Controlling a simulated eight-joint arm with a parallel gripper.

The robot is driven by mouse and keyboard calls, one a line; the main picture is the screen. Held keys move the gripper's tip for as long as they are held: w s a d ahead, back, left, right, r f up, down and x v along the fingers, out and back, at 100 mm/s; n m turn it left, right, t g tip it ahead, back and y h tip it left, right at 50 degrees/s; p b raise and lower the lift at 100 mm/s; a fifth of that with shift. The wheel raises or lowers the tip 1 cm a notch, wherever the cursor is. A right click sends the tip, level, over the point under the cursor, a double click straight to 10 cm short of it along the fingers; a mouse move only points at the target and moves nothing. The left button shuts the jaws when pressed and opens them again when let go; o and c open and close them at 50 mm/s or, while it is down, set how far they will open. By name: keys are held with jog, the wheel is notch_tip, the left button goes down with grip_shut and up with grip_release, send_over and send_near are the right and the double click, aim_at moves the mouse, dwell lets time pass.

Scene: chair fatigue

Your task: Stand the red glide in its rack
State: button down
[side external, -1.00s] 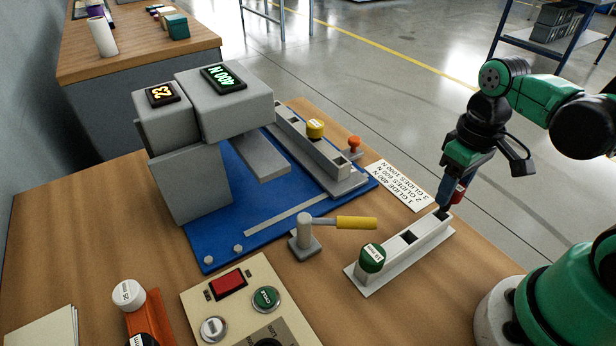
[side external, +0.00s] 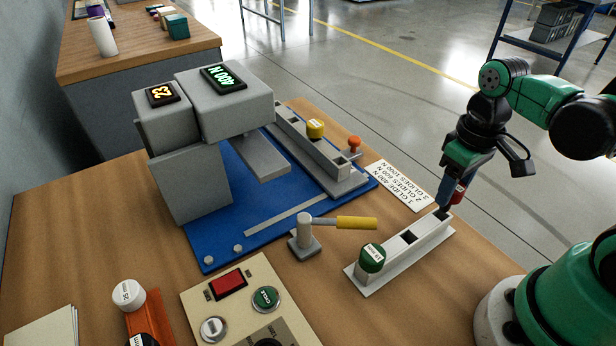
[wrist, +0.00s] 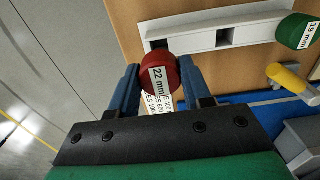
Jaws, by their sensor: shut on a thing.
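The red glide (wrist: 158,72), labelled 22 mm, is between the blue fingers of my gripper (wrist: 160,88) in the wrist view, and the fingers are shut on it. The rack's middle socket is empty. A green glide (side external: 372,258), labelled 19 mm, stands in the near end.
A yellow-handled lever (side external: 355,223) lies left of the rack. A printed card (side external: 404,186) lies behind it. A grey press stands on a blue plate (side external: 220,238), with a second rack (side external: 305,142) holding a yellow glide (side external: 316,127). A control box (side external: 245,300) is in front.

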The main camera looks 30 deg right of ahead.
aim_at(443, 210)
jog(key=shift+f, duration=1.95)
jog(key=shift+c, duration=1.5)
grip_release()
jog(key=shift+r, duration=2.75)
jog(key=w+a+r+t, duration=0.4)
jog(key=w+t, duration=0.2)
jog(key=t, duration=0.1)
jog(key=shift+r, duration=0.4)
